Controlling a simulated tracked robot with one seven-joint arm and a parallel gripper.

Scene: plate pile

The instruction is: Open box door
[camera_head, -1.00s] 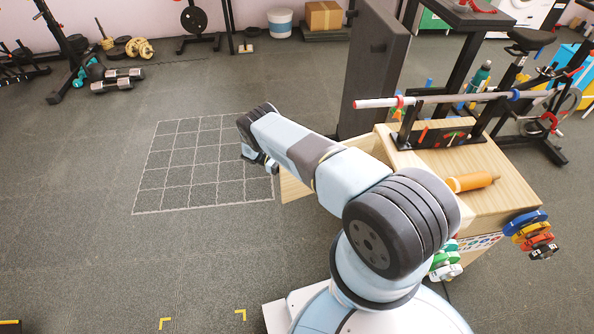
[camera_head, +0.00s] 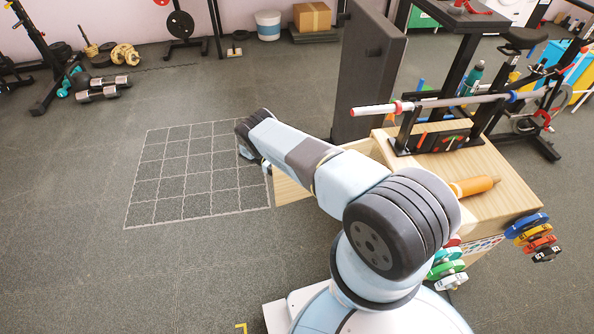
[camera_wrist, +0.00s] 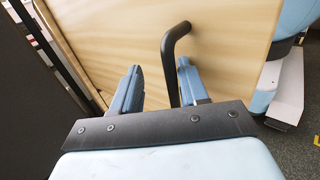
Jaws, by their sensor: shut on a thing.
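The wooden box (camera_head: 495,212) stands right of my arm in the head view. A pale wooden panel, its door (camera_head: 289,187), juts out to the left beyond the box, partly hidden behind my arm. The door's wood face (camera_wrist: 105,40) fills much of the wrist view. A dark bent handle (camera_wrist: 171,60) stands out from it. My gripper (camera_wrist: 158,67) has its two blue fingers on either side of the handle and is shut on it; the handle lies close to the right finger. In the head view my arm mostly hides the gripper and the handle.
A barbell (camera_head: 440,102) rests in a black stand on the box, beside an orange cylinder (camera_head: 474,186). Coloured plates (camera_head: 533,235) hang at the box's right side. A tall dark panel (camera_head: 367,75) stands behind. The floor with the white grid (camera_head: 190,180) is free at left.

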